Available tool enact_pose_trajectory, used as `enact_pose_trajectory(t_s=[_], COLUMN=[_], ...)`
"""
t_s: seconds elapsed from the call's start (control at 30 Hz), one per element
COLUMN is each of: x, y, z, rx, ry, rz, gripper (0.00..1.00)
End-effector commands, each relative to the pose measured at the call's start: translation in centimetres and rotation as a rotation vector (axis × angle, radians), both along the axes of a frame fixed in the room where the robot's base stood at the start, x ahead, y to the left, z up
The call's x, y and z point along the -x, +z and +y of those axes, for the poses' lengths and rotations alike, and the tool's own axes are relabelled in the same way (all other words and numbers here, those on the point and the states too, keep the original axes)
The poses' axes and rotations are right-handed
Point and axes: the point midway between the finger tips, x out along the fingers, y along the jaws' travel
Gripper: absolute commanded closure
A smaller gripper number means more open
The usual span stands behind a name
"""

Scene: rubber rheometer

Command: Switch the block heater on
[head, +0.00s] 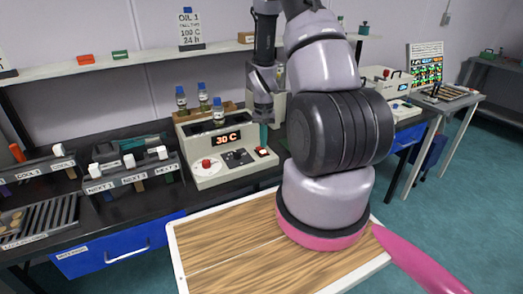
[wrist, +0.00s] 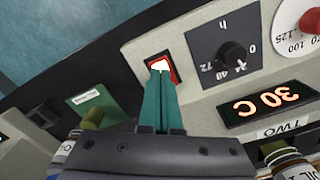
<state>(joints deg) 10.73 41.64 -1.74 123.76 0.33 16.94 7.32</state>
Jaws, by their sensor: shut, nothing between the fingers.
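The block heater (head: 205,172) is a cream box on the black bench, with vials standing at its back. Its display (head: 228,138) reads 30 C, also seen in the wrist view (wrist: 268,103). On its front are a red knob (head: 206,164), a black dial (head: 237,158) and a red-framed rocker switch (head: 263,152) at the right end. In the wrist view the switch (wrist: 159,62) shows a bright white face. My gripper (wrist: 160,72) is shut and empty, its teal fingertips at the switch and covering its lower part. I cannot tell whether they touch it.
Racks labelled NEXT (head: 128,182) and COOL (head: 42,167) stand left of the heater. A wooden-topped surface (head: 228,250) lies in front of the bench. A shelf (head: 130,57) runs along the wall above. A green-labelled thing (wrist: 88,100) is beside the heater in the wrist view.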

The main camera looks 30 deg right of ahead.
Motion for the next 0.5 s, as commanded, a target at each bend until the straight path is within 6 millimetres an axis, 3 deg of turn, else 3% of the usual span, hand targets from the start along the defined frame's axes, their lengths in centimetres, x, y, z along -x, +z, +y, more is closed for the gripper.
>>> enact_pose_trajectory(t_s=[0.5], x=[0.0], y=[4.2], z=[0.0], rx=[0.000], ry=[-0.001], rz=[-0.001], gripper=[1.00])
